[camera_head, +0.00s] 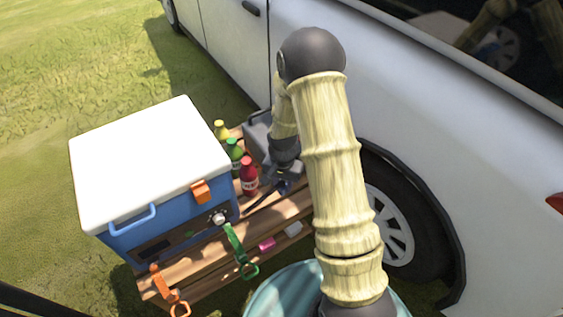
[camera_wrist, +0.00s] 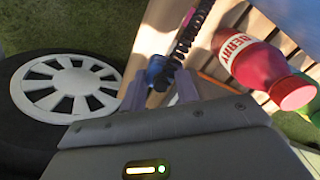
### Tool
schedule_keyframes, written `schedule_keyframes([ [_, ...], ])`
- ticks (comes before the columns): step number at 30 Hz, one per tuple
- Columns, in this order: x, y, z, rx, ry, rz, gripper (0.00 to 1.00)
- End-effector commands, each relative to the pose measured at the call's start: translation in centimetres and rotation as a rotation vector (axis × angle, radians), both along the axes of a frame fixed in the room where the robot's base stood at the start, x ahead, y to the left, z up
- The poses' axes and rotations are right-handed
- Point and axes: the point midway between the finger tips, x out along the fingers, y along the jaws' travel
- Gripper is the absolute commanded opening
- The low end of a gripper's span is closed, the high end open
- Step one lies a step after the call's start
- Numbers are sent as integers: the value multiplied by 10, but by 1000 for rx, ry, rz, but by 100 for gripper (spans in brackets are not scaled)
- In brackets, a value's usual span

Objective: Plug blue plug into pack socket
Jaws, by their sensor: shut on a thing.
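The blue plug (camera_wrist: 158,73) is between the two fingers of my gripper (camera_wrist: 160,88) in the wrist view, with a black coiled cable (camera_wrist: 186,42) rising behind it. In the head view my gripper (camera_head: 286,178) is low over the wooden table, right of the red bottle, and a bit of the blue plug (camera_head: 283,188) shows under it. A grey box (camera_head: 257,131), perhaps the pack, stands behind the bottles and is partly hidden by my arm. I cannot make out its socket. The plug's tip is too small and dark to tell what it touches.
A blue cooler with a white lid (camera_head: 140,160) fills the left of the wooden table (camera_head: 207,264). Yellow (camera_head: 220,129), green (camera_head: 234,150) and red (camera_head: 249,175) bottles stand close beside my gripper. Straps lie along the front. A white car (camera_head: 460,150) is close on the right.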

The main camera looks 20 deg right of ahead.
Motion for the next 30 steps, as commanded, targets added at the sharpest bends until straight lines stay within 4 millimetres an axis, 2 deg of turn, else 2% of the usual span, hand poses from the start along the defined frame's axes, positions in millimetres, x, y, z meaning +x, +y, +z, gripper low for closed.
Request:
schedule_keyframes([
  [13,21,-1,31,1,-1,538,10],
  [17,22,-1,33,0,-1,587,11],
  [30,22,0,33,0,0,587,10],
])
